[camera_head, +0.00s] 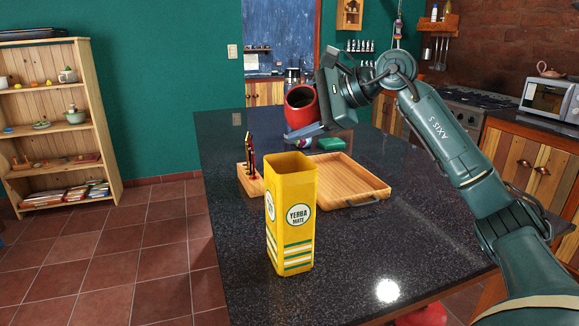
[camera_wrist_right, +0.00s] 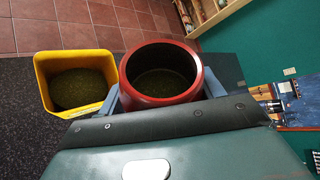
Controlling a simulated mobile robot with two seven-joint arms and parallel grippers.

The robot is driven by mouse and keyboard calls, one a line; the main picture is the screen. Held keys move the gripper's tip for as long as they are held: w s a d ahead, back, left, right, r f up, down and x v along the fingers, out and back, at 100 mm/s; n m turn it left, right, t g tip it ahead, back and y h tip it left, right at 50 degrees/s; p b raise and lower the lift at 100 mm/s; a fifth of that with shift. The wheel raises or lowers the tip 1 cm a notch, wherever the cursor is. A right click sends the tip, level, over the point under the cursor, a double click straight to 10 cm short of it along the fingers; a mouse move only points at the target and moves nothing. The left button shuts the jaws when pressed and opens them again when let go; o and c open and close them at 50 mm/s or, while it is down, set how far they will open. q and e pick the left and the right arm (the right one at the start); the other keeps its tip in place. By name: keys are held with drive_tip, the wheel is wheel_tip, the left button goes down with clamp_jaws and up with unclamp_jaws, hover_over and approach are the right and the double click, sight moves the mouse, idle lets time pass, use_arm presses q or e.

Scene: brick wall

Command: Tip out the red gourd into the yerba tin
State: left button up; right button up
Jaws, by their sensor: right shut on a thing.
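The red gourd (camera_head: 297,116) is held in my right gripper (camera_head: 311,127), above the counter and behind the tin in the head view. Its dark mouth leans toward the head camera. In the right wrist view the gourd (camera_wrist_right: 163,98) sits between the gripper's fingers, with greenish-brown yerba inside. The yellow yerba tin (camera_head: 291,225) stands upright and open on the dark counter, lower than the gourd. In the wrist view the tin (camera_wrist_right: 50,72) is left of the gourd, with green yerba inside. The gourd and tin appear apart. My left gripper is not in view.
A wooden tray (camera_head: 352,190) with a dark handle lies right of the tin on the dark counter (camera_head: 350,250). A small wooden stand (camera_head: 247,180) with upright metal straws is behind the tin. A green item (camera_head: 331,144) lies farther back. The front right counter is clear.

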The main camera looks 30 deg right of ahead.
drive_tip(key=shift+a+r+n+t+h, duration=0.1)
drive_tip(key=shift+r+n+t+h, duration=0.2)
drive_tip(key=shift+n, duration=0.1)
drive_tip(key=shift+f+b, duration=0.2)
drive_tip(key=shift+b, duration=0.4)
drive_tip(key=shift+f+n+t+h+b, duration=0.3)
drive_tip(key=shift+n+h+b, duration=0.25)
drive_tip(key=shift+b, duration=0.2)
drive_tip(key=shift+r+n, duration=0.25)
drive_tip(key=shift+r, duration=0.05)
drive_tip(key=shift+r+n+h, duration=0.2)
drive_tip(key=shift+n+h, duration=0.05)
drive_tip(key=shift+n, duration=0.05)
drive_tip(key=shift+f+n+t+b, duration=0.4)
drive_tip(key=shift+f+t+b, duration=0.1)
drive_tip(key=shift+b, duration=0.7)
drive_tip(key=shift+h, duration=0.3)
drive_tip(key=shift+r, duration=0.2)
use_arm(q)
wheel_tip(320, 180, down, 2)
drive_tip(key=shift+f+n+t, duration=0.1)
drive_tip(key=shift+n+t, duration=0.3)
use_arm(e)
drive_tip(key=shift+s+n, duration=0.1)
drive_tip(key=shift+n, duration=0.2)
